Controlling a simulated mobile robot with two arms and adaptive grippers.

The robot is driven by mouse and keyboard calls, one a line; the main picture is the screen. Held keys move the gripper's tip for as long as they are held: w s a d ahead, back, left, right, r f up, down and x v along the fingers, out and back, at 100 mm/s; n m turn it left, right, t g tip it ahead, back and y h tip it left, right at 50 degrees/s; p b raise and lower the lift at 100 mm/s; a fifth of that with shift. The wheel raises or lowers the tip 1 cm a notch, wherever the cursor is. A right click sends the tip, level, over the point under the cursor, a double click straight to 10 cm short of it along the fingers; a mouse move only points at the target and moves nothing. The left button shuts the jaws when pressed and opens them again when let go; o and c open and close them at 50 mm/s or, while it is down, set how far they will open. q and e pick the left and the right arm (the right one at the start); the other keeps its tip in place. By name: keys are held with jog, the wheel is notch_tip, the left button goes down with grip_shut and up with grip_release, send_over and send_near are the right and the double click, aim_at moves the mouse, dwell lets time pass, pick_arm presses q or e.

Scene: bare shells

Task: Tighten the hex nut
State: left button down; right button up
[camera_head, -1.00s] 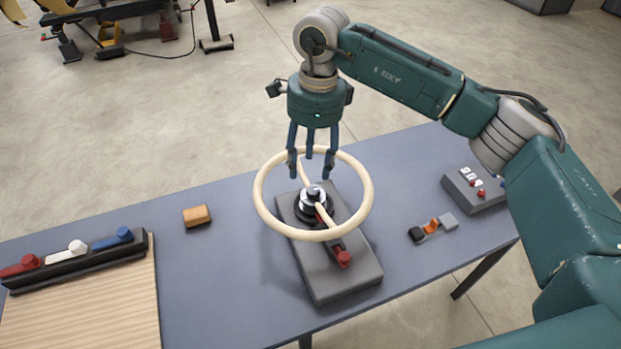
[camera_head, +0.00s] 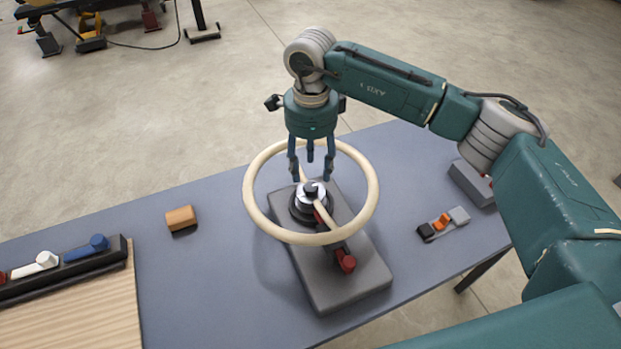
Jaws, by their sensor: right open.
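A dark hex nut (camera_head: 311,188) sits at the hub of a cream steering wheel (camera_head: 259,220), with a silver ring just under it. The wheel is mounted on a grey base block (camera_head: 350,288) on the table. A small red knob (camera_head: 346,263) shows at the front of the base. My right gripper (camera_head: 311,174) points down above the hub, its fingers spread and holding nothing. The fingertips are within the wheel's ring, close above the nut; I cannot tell whether they touch anything. My left gripper is not in view.
On the blue-grey table (camera_head: 210,280) lie an orange-brown block (camera_head: 181,218), a black-orange-grey small part (camera_head: 443,224) and, partly behind my arm, a grey box (camera_head: 470,182). A black rack (camera_head: 70,270) with coloured handles stands left by a wooden board (camera_head: 75,315).

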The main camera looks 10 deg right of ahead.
aim_at(311, 187)
notch_tip(311, 187, down, 6)
jog(key=shift+r+p, duration=0.25)
jog(key=shift+p, duration=0.65)
jog(key=shift+f, duration=0.45)
jog(key=shift+c, duration=0.2)
